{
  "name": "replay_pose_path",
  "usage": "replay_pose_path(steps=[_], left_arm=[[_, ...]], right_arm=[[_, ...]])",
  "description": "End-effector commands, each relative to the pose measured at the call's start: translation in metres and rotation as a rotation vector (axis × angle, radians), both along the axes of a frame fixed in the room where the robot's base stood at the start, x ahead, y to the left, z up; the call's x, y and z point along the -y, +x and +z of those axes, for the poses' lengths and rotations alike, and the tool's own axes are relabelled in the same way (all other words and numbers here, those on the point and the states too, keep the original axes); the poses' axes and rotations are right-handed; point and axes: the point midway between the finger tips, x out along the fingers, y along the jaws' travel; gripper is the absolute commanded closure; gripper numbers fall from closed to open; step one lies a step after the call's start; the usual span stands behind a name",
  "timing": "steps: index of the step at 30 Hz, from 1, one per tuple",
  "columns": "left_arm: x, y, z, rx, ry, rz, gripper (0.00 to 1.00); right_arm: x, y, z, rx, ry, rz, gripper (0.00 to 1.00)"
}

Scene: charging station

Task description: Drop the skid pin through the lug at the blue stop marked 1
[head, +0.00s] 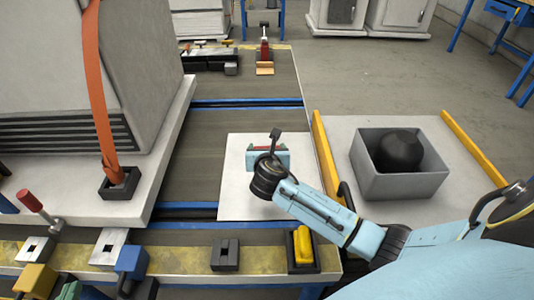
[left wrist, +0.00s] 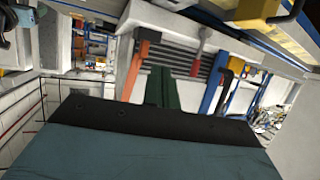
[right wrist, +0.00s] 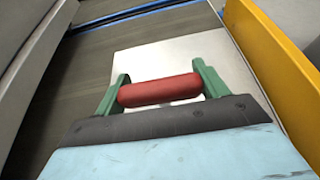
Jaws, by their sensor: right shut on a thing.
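My right gripper (head: 267,150) is over a pale square panel (head: 235,195). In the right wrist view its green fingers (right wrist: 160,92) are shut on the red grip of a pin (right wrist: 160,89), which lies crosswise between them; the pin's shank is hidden. My left gripper's green fingers (left wrist: 163,88) are together, with nothing seen between them. A blue block (head: 130,262), perhaps a blue stop, stands at the front left. No number is readable, and I cannot make out the lug. Another red-handled pin (head: 38,204) leans at the left.
A large grey cabinet (head: 50,80) on a pale skid (head: 150,175), with an orange strap (head: 100,90), fills the left. A grey bin (head: 390,185) holding a black ball stands right between yellow rails. Yellow and dark blocks line the front edge.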

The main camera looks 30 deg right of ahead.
Motion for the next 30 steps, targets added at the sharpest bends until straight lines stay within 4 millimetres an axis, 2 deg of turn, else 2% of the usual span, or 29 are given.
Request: replay_pose_path(steps=[6,17,18,22,30], left_arm=[[0.004,0.006,0.014,0.086,-0.024,-0.007,1.0],[0.004,0.005,0.013,0.078,-0.022,-0.006,1.0],[0.004,0.005,0.012,0.076,-0.022,-0.006,1.0],[0.004,0.005,0.012,0.076,-0.022,-0.006,1.0],[0.004,0.005,0.012,0.075,-0.021,-0.006,1.0]], right_arm=[[0.0,0.0,-0.005,0.001,0.0,0.001,0.53],[0.0,0.0,-0.008,0.001,0.0,0.001,0.53],[0.0,0.0,-0.008,0.0,0.0,0.001,0.24],[0.0,0.0,-0.008,0.0,0.0,0.001,0.07],[0.0,0.0,-0.008,0.0,0.0,0.001,0.06]])
